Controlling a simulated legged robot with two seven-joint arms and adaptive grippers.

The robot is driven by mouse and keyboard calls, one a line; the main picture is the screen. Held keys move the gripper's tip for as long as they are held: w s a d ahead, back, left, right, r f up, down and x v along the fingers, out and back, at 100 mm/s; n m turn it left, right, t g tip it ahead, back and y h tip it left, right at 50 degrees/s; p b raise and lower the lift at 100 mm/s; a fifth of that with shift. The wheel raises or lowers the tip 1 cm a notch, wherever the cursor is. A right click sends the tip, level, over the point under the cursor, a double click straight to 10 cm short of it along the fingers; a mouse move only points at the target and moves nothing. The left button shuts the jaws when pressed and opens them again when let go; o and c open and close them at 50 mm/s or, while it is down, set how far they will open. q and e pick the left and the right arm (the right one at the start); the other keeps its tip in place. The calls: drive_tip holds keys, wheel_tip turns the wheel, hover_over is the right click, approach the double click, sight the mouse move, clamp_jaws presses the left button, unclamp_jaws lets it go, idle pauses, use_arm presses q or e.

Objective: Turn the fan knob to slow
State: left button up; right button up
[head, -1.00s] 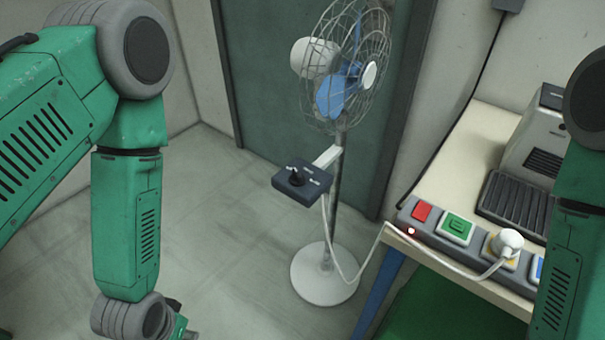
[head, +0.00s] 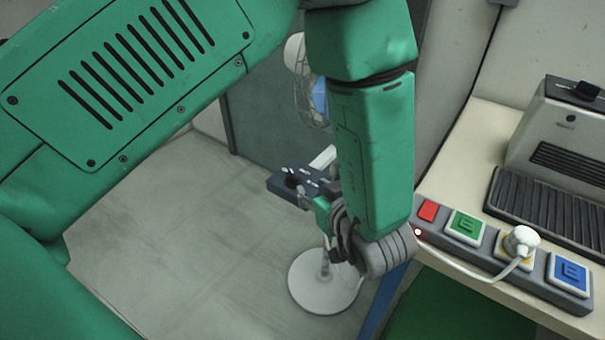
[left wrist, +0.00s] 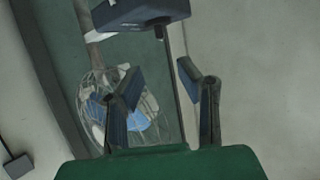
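My left forearm hides most of the fan (head: 308,95). My right gripper is out of view.
A table at right holds a power strip (head: 490,254) with red, green and blue switches and a white plug (head: 521,241). A grey machine (head: 565,130) with a pedal stands behind it. The fan's round base (head: 322,285) is on the floor; the floor at left is clear.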

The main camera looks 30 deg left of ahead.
sight(294, 174)
use_arm(q)
drive_tip(key=b+x, duration=0.1)
drive_tip(key=x, duration=1.1)
